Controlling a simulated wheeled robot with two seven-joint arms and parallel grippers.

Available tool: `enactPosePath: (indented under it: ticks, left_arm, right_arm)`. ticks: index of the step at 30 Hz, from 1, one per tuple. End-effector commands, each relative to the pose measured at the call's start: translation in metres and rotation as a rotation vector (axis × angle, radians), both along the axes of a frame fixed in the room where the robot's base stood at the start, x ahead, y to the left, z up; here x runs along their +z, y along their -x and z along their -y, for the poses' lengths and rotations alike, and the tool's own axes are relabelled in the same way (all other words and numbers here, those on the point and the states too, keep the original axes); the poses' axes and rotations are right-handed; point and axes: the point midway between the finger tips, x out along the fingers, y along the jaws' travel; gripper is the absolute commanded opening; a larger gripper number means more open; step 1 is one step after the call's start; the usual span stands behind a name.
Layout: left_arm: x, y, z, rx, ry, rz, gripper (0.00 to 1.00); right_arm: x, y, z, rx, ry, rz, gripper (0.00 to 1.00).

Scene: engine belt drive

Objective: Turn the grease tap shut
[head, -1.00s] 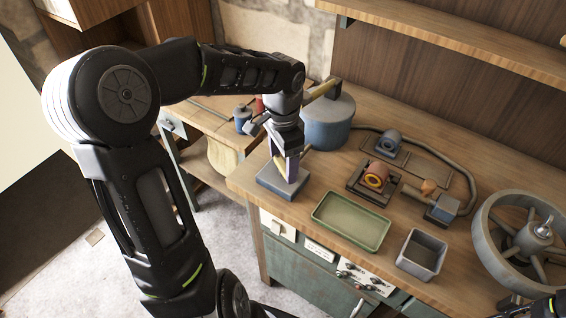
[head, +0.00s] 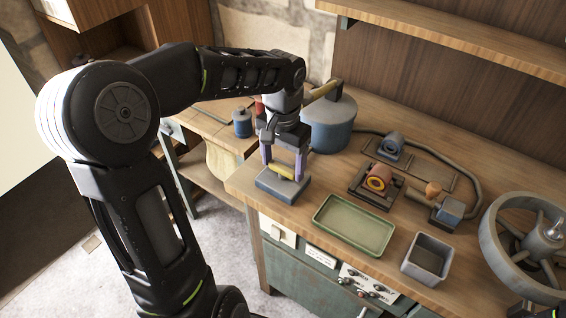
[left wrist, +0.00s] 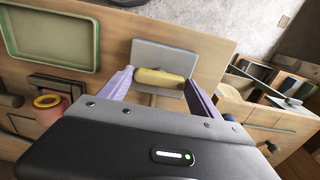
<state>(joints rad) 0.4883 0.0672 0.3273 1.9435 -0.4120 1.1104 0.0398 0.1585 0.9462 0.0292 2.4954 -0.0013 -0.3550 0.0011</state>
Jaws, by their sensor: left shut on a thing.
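The grease tap is a yellow bar handle (head: 282,173) on a blue-grey block (head: 283,190) at the bench's front left corner. My left gripper (head: 284,170) points down over it, with one purple finger at each end of the handle. It is shut on the handle. In the left wrist view the yellow handle (left wrist: 160,77) lies across between the two fingers (left wrist: 158,84), above the grey block (left wrist: 165,52). The lower middle of the tap is hidden by the handle in that view. My right gripper does not show clearly in either view.
A blue pot (head: 330,125) stands close behind my left gripper. A green tray (head: 353,226) and a grey bin (head: 426,258) lie to the right. Bare bench lies between block and tray.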

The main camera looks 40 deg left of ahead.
Motion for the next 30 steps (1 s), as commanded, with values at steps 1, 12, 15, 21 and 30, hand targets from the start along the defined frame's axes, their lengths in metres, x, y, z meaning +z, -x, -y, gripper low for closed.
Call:
enactPosePath:
  ticks: [1, 12, 15, 21, 30]
  left_arm:
    - [-0.001, 0.001, 0.000, 0.000, 0.000, -0.002, 0.32]
    - [-0.001, 0.000, 0.000, -0.002, 0.000, -0.002, 0.87]
    - [-0.001, 0.000, 0.000, -0.002, 0.000, -0.001, 0.95]
    - [0.000, 0.000, 0.000, -0.002, 0.000, -0.001, 0.95]
    - [0.023, -0.001, 0.000, -0.003, -0.001, 0.004, 0.95]
  right_arm:
    - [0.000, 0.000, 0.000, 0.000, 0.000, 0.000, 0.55]
    - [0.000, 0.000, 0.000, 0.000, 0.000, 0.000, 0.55]
    - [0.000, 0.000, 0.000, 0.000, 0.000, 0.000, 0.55]
    - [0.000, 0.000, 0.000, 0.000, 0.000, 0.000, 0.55]
    - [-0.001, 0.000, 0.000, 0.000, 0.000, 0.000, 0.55]
